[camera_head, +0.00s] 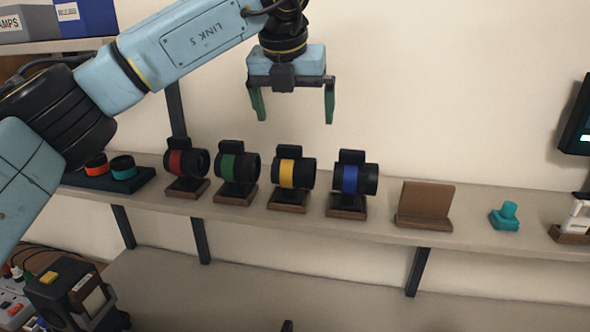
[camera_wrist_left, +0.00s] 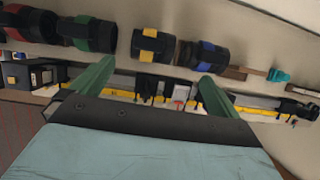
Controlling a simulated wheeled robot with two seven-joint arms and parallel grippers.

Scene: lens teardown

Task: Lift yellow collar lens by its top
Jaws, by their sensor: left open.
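The yellow collar lens (camera_head: 293,172) is a black barrel with a yellow band and a dark block on top. It sits on a small brown base on the shelf, between the green collar lens (camera_head: 239,174) and the blue collar lens (camera_head: 353,178). It also shows in the left wrist view (camera_wrist_left: 148,43). My left gripper (camera_head: 294,118) is open and empty, pointing down above the yellow collar lens, with a clear gap below its green fingertips. The red collar lens (camera_head: 186,164) stands at the left of the row. My right gripper is not in view.
The shelf (camera_head: 384,217) also holds a dark tray (camera_head: 105,181) with orange and teal rings, an empty brown stand (camera_head: 426,205) and a teal part (camera_head: 506,216). The neighbouring lenses stand close on both sides. A dark screen (camera_head: 577,118) is at the right.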

